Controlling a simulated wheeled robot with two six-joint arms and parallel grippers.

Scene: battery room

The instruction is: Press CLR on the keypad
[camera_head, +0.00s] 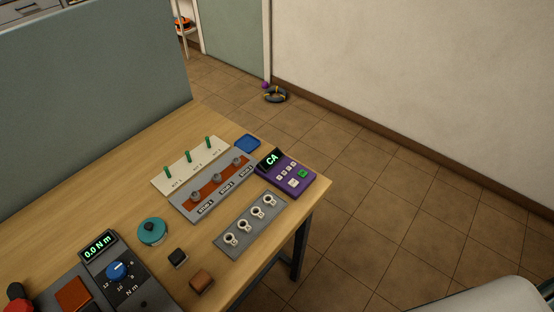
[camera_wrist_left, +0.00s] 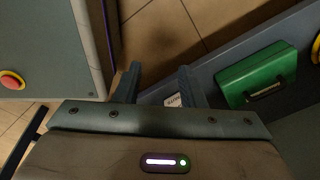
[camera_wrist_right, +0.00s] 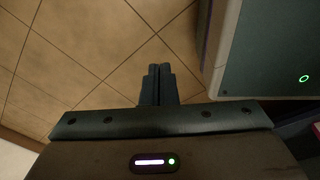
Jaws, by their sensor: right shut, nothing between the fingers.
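The purple keypad (camera_head: 286,185) sits at the right corner of the wooden table in the head view. Its tilted display (camera_head: 271,159) reads "CA" in green. It has small pale keys, a larger pale key (camera_head: 293,183) and a green key (camera_head: 303,173); their labels are too small to read. Neither gripper shows in the head view. In the left wrist view my left gripper (camera_wrist_left: 159,82) has its fingers apart, with nothing between them. In the right wrist view my right gripper (camera_wrist_right: 158,72) has its fingers together and empty, over tiled floor. Both are away from the keypad.
Beside the keypad are a blue tray (camera_head: 247,143), a grey plate with rings (camera_head: 233,240) and a stud board (camera_head: 184,208). A torque unit (camera_head: 133,290) stands nearer. A green case (camera_wrist_left: 257,75) shows in the left wrist view. Floor (camera_head: 400,200) right of the table is clear.

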